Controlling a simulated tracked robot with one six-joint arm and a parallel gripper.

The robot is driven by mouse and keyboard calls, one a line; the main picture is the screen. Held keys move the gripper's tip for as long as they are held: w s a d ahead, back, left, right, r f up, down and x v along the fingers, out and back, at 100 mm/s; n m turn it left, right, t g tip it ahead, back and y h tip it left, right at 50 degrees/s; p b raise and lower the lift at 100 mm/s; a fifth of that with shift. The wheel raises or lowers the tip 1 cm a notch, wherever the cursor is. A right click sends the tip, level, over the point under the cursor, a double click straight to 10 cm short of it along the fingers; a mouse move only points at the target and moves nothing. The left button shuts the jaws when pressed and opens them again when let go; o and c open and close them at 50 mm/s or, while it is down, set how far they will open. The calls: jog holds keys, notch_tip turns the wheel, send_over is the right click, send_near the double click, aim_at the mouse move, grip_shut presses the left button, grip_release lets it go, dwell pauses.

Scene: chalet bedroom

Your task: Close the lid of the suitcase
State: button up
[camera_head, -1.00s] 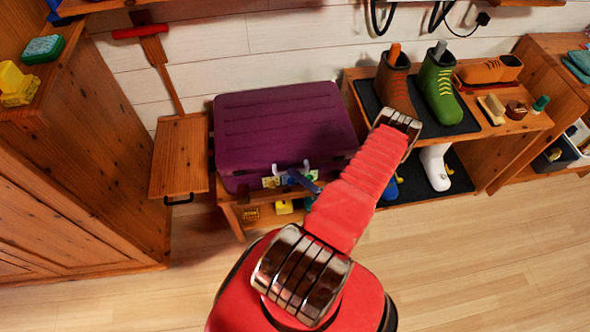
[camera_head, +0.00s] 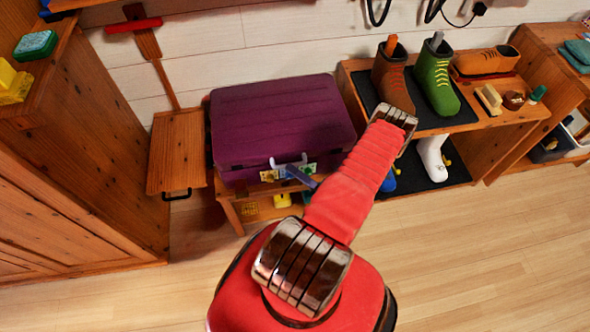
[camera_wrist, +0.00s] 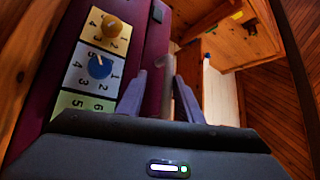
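The purple suitcase (camera_head: 280,115) lies on a low wooden bench, and its lid appears down. Its front carries small number plates with dials (camera_head: 310,168). In the wrist view, an orange dial (camera_wrist: 112,27) and a blue dial (camera_wrist: 99,66) show on the plates. My gripper (camera_head: 300,178) is at the suitcase's front edge, partly hidden by my arm. In the wrist view, the gripper (camera_wrist: 160,95) has its two fingers apart, with a pale grey handle-like bar (camera_wrist: 167,80) showing between them. I cannot tell whether they touch it.
A wooden shoe rack (camera_head: 515,130) with boots stands to the right, close to my arm. A wooden cabinet (camera_head: 95,150) stands at the left, with a wooden dustpan-like board (camera_head: 177,150) beside it. Yellow items (camera_head: 283,200) sit under the bench. The floor (camera_head: 470,260) in front is clear.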

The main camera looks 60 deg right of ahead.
jog(key=shift+s, duration=0.15)
jog(key=v, duration=1.3)
jog(key=shift+s+f, duration=0.2)
jog(key=shift+s, duration=0.05)
dwell(0.4)
dwell(0.4)
